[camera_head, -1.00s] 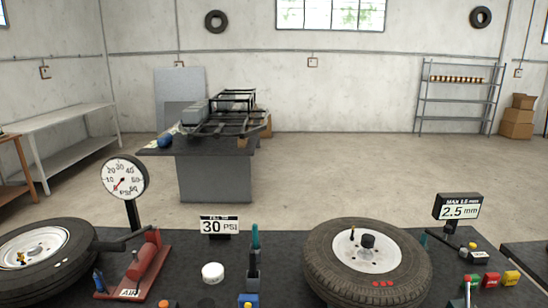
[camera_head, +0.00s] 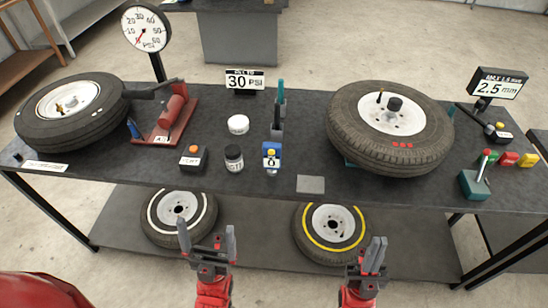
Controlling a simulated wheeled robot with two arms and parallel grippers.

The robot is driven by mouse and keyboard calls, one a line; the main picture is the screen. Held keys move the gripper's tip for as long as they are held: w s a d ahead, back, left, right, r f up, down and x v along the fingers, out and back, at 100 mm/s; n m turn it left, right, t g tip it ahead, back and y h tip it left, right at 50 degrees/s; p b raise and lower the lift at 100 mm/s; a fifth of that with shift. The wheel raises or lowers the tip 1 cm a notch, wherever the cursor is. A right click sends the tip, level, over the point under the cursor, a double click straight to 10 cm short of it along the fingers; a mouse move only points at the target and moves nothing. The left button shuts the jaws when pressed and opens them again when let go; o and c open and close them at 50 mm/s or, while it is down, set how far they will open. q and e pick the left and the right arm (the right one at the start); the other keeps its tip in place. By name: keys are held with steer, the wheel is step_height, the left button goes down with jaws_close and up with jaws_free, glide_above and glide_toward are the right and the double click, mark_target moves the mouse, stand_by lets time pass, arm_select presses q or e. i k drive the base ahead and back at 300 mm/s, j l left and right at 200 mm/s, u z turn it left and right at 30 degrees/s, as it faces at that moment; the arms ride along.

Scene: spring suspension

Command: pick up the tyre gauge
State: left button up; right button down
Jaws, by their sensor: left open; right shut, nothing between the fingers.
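I cannot tell for certain which thing is the tyre gauge. A large round PSI dial (camera_head: 146,28) stands on a post at the back left. My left gripper (camera_head: 207,230) is open and empty, in front of the table and left of the blue device. My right gripper (camera_head: 374,256) is shut and empty, in front of the table and to the right.
Two tyres, left (camera_head: 70,110) and right (camera_head: 390,128), lie on the dark tabletop (camera_head: 225,190). A red tool on a base (camera_head: 170,118), a white puck (camera_head: 238,124), a dark jar (camera_head: 234,158) and an orange-button box (camera_head: 193,158) stand between. Two more wheels (camera_head: 180,212) (camera_head: 331,230) lie below.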

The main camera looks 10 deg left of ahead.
mark_target(273, 163)
steer(key=j+u, duration=0.1)
steer(key=u, duration=1.4)
steer(key=z, duration=1.4)
steer(key=i+j+z, duration=0.1)
steer(key=j, duration=0.55)
steer(key=i+j, duration=0.1)
steer(key=j, duration=0.55)
steer(key=z, duration=0.05)
